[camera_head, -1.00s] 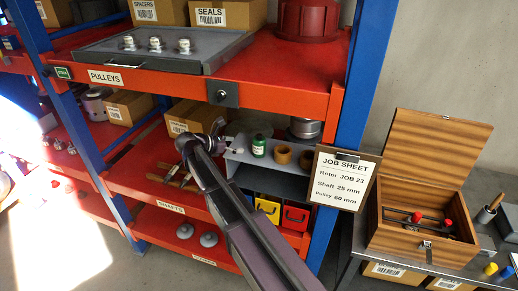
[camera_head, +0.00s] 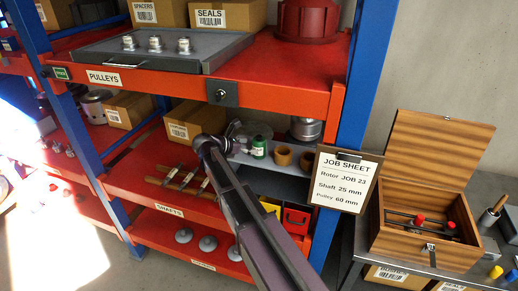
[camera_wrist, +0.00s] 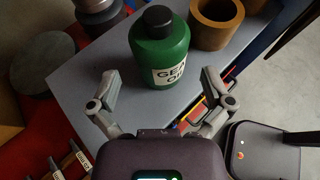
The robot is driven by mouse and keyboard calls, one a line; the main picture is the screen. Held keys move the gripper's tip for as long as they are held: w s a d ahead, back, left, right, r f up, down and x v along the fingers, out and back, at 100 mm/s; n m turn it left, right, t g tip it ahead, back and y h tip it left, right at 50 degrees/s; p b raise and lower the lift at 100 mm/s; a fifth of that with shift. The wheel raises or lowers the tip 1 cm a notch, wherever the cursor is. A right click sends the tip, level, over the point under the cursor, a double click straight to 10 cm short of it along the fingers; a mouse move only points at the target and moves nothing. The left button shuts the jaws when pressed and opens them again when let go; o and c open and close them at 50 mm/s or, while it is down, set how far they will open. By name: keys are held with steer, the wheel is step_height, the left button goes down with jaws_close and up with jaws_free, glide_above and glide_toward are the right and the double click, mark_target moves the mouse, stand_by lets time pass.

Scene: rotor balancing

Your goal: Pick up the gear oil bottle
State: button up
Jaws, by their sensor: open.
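The gear oil bottle (camera_head: 259,147) is a small green bottle with a dark cap and a white label. It stands upright on a grey raised shelf (camera_head: 240,157) in the middle bay of the red rack. In the wrist view the bottle (camera_wrist: 160,48) stands just beyond my gripper (camera_wrist: 159,82), centred between the two spread fingers. The fingers are open, empty and apart from the bottle. In the head view my arm reaches up to the shelf, and the gripper is small and partly hidden by the arm.
Brown rings (camera_head: 283,156) stand close to the bottle's right. A metal cylinder (camera_head: 306,129) is behind them. Shafts (camera_head: 187,180) lie on the red shelf at left. The upper shelf (camera_head: 270,87) hangs above, and a job sheet (camera_head: 343,180) is at the right post.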

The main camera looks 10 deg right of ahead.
mark_target(257, 138)
steer(key=shift+b+x, duration=0.7)
steer(key=shift+x, duration=1.5)
steer(key=shift+c, duration=0.2)
steer(key=c, duration=1.1)
steer(key=shift+r, duration=0.1)
steer(key=shift+c, duration=0.2)
step_height(257, 138, up, 3)
steer(key=p, duration=0.3)
steer(key=shift+r, duration=0.15)
steer(key=shift+s+r+p, duration=0.25)
steer(key=shift+r+p, duration=0.05)
steer(key=shift+p, duration=0.25)
steer(key=s, duration=1.5)
steer(key=shift+s+r+p, duration=0.3)
steer(key=shift+r+p, duration=0.15)
steer(key=shift+r, duration=0.05)
